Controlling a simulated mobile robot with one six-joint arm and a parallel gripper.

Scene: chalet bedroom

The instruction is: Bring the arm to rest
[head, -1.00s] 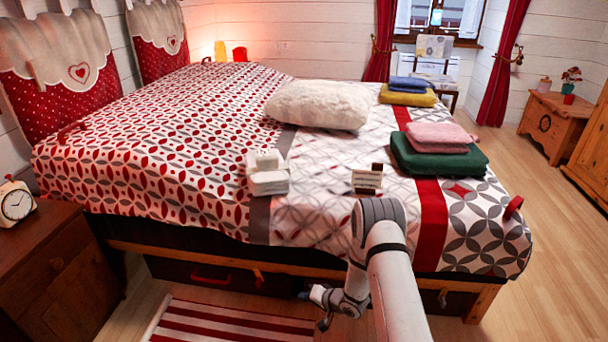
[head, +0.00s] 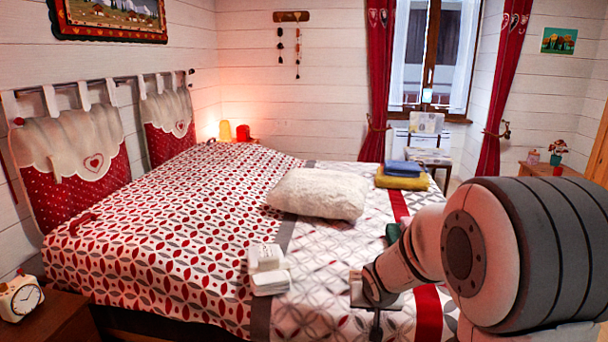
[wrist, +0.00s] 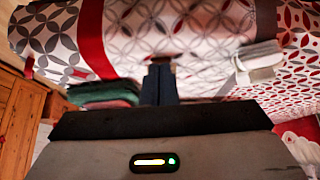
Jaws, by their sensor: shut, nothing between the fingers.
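My gripper (wrist: 160,72) shows in the wrist view as two dark fingers held together, with nothing between them. It is over the patterned bed (wrist: 200,20), apart from the towels. In the head view my arm reaches in from the right, and its lower end hides part of the bed (head: 170,240) near the front. The gripper's fingers are not clear there. A small brown thing is partly seen just beyond the fingertips in the wrist view.
White folded cloths (head: 268,270) lie left of my arm. A cream pillow (head: 318,193), a blue towel (head: 405,168) and a yellow towel (head: 402,182) lie farther back. A green towel (head: 393,232) is mostly hidden by my arm; it also shows in the wrist view (wrist: 105,92).

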